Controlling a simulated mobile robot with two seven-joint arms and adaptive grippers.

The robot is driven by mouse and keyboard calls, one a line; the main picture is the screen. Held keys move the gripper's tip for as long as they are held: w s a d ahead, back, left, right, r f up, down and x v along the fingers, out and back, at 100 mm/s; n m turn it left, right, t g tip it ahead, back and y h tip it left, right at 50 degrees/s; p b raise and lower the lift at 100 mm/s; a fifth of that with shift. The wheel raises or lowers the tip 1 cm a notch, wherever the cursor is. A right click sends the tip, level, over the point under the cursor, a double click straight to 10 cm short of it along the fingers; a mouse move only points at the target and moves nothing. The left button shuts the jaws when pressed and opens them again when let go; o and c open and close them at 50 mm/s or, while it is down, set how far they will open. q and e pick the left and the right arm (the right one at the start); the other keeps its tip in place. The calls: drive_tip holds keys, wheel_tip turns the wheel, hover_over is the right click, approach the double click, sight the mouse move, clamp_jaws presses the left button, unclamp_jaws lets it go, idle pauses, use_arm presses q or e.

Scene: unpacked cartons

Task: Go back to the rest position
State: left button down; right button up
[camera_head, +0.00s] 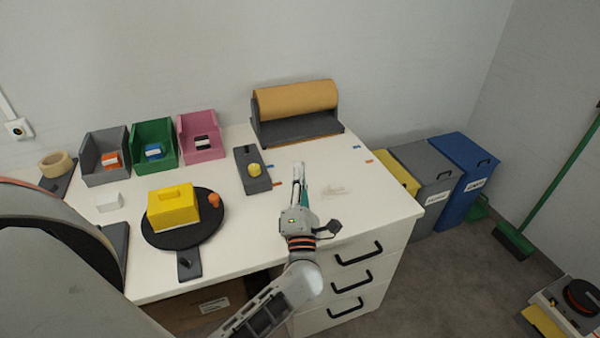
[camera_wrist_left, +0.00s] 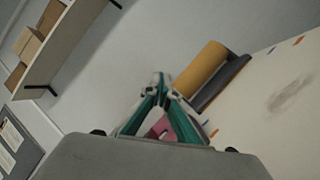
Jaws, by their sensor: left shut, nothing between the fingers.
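My left gripper (camera_head: 299,170) is above the right part of the white table (camera_head: 365,210) in the head view, with its fingers pointing toward the wall. It is shut and empty. The left wrist view shows the same gripper (camera_wrist_left: 160,80) with its fingertips together; a pink bin (camera_wrist_left: 158,128) shows between its finger links. My right gripper is in neither view.
A brown paper roll (camera_head: 296,98) stands at the table's back. A grey pad with a yellow knob (camera_head: 254,170) is left of my gripper. A yellow box (camera_head: 173,207) sits on a black turntable (camera_head: 160,240). Grey, green and pink bins (camera_head: 202,150) line the back left.

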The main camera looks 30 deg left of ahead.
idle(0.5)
use_arm(q)
drive_tip(key=s+d+f+m+g+h, duration=0.1)
drive_tip(key=s+d+f+m+h, duration=0.45)
drive_tip(key=m, duration=0.55)
drive_tip(key=s+d+f+m+h, duration=0.3)
drive_tip(key=d+f+m+h, duration=0.5)
drive_tip(key=m, duration=0.4)
drive_tip(key=s+a+f+m+g, duration=0.2)
drive_tip(key=s+f+m+g, duration=0.5)
drive_tip(key=s+f+m, duration=0.3)
drive_tip(key=s+f+h, duration=0.1)
drive_tip(key=s+f, duration=0.3)
drive_tip(key=f, duration=0.1)
drive_tip(key=shift+a+g, duration=0.3)
drive_tip(key=shift+a, duration=0.05)
drive_tip(key=shift+f, duration=0.1)
